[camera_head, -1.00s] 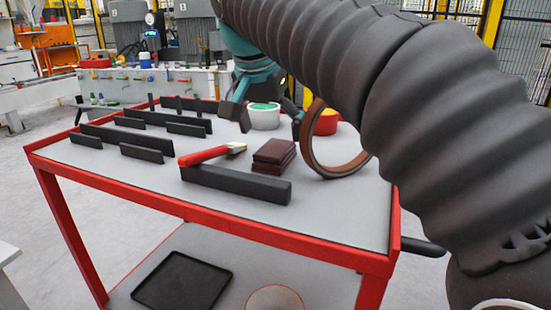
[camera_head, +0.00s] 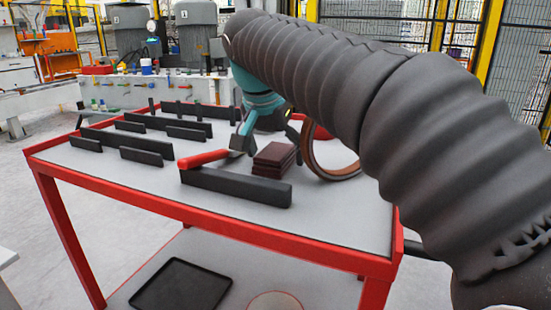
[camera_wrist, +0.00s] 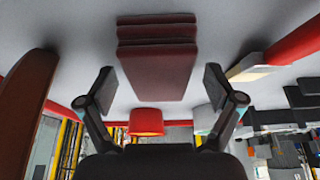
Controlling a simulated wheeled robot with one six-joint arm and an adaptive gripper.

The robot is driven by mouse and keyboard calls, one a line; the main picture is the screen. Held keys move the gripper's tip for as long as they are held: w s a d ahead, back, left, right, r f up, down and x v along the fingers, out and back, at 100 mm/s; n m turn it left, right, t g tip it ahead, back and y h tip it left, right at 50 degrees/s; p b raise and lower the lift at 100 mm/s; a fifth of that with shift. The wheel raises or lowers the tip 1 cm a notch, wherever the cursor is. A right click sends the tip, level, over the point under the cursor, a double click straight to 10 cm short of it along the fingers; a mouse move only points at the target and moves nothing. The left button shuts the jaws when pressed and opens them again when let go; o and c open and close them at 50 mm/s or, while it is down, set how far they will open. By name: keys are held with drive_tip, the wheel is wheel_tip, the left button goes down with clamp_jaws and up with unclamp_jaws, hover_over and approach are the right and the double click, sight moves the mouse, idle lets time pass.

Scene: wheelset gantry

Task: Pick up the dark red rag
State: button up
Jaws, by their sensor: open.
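The dark red rag (camera_head: 273,160) is a folded stack lying on the grey top of the red-framed cart. It also shows in the wrist view (camera_wrist: 158,60), centred between my two fingers but apart from them. My gripper (camera_head: 268,138) is open and empty, just behind and above the rag in the head view. In the wrist view my gripper (camera_wrist: 158,86) has its fingers spread wider than the rag. The far finger is partly hidden in the head view.
A red container (camera_wrist: 146,122) is behind. Several dark bars (camera_head: 146,157) fill the cart's left; its front right is clear.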

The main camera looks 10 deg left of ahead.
sight(275, 149)
drive_tip(key=shift+f, duration=0.2)
idle(0.4)
drive_tip(key=c, duration=1.2)
drive_tip(key=shift+c, duration=0.2)
wheel_tip(275, 149, up, 18)
drive_tip(key=p, duration=0.4)
drive_tip(key=shift+r+p, duration=0.15)
drive_tip(key=shift+p, duration=0.15)
